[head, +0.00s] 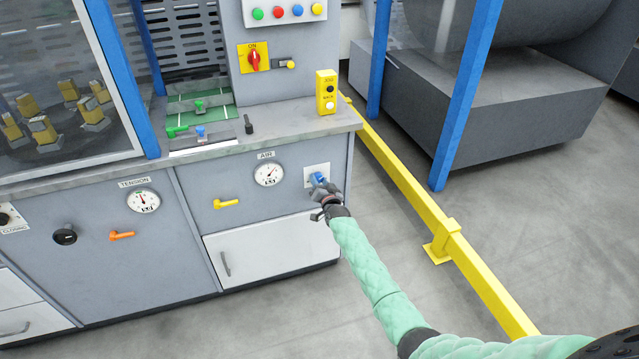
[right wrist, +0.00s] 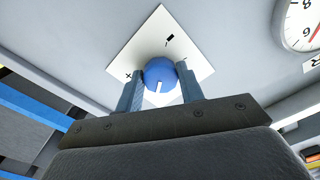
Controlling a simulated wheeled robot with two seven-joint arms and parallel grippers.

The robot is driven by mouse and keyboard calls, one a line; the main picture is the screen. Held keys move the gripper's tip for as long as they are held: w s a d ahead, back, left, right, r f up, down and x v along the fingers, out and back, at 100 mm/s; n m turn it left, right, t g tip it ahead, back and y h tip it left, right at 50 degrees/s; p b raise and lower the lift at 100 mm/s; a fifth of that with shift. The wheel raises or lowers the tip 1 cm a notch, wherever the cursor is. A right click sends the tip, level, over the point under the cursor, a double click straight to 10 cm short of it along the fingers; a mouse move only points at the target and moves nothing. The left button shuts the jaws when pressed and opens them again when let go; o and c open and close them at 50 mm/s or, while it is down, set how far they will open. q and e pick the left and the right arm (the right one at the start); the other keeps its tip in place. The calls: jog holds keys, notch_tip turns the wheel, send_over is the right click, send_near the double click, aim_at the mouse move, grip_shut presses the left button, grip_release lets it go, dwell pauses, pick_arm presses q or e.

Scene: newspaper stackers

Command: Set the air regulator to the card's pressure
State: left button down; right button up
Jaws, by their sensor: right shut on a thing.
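The air regulator's blue knob (right wrist: 159,73) sits on a white plate (right wrist: 150,44) with plus and minus marks in the right wrist view. My right gripper (right wrist: 160,88) is shut on the knob, one finger on each side. A white pointer mark shows on the knob's face. In the head view the knob (head: 318,179) is partly hidden by my right gripper (head: 322,188). The AIR gauge (head: 268,174) is to the left of the knob; its needle is too small to read exactly. No pressure card can be made out. My left gripper is out of view.
A yellow lever (head: 226,204) and a white drawer (head: 270,248) are near the knob. A TENSION gauge (head: 143,201) and orange lever (head: 122,235) are further left. A yellow JOG box (head: 326,92) stands on the counter above. A yellow floor rail (head: 440,232) runs along the right.

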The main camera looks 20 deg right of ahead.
jog(key=o, duration=1)
jog(key=shift+s+f, duration=0.1)
jog(key=shift+s, duration=0.55)
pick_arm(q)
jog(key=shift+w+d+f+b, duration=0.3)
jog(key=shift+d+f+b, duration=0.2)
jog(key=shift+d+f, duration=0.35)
pick_arm(e)
jog(key=shift+s+d, duration=0.15)
jog(key=shift+s, duration=3.1)
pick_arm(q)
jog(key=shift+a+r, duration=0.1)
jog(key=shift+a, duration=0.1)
